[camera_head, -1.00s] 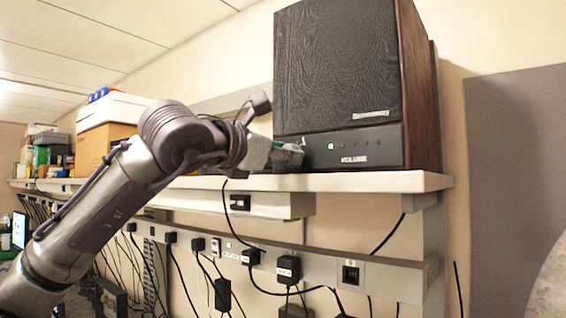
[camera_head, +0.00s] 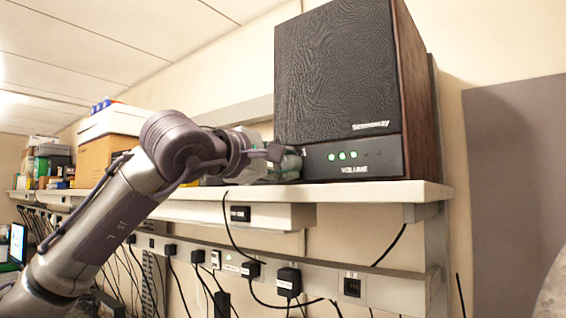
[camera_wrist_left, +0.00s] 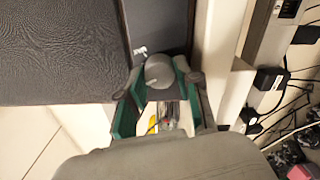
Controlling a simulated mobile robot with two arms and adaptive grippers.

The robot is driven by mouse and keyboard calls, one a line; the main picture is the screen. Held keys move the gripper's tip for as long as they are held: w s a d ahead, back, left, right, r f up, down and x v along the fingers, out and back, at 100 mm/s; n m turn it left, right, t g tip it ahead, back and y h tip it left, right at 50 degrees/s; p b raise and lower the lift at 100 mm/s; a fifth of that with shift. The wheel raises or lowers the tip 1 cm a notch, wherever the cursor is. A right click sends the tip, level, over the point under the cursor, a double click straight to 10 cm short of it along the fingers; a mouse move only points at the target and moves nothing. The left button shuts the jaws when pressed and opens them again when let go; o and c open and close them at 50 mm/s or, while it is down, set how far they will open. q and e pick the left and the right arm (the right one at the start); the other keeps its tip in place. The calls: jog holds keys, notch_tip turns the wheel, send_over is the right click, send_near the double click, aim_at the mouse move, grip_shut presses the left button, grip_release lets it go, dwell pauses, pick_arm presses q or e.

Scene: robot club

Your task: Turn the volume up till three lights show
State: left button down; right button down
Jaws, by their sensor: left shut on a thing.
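The black speaker (camera_head: 340,75) with wooden sides stands on the shelf. Its lower front panel (camera_head: 385,145) carries the word VOLUME and a row of small lights (camera_head: 343,156). My left gripper (camera_head: 290,163) reaches the panel's left end. In the left wrist view its green-padded fingers (camera_wrist_left: 160,95) are shut on the grey round volume knob (camera_wrist_left: 158,70). In the head view the gripper hides the knob. My right gripper is not in view.
The white shelf (camera_head: 400,191) runs under the speaker, with cardboard boxes (camera_head: 95,160) further left. Below it, a power rail (camera_head: 320,283) holds several black plugs and hanging cables. A grey panel (camera_head: 515,190) is on the wall at the right.

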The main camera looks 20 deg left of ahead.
pick_arm(q)
jog(key=shift+m, duration=1.2)
jog(key=shift+d, duration=0.1)
jog(key=c, duration=0.8)
grip_release()
jog(key=shift+s, duration=0.1)
jog(key=shift+s, duration=0.1)
jog(key=shift+v, duration=3.95)
jog(key=shift+r, duration=0.1)
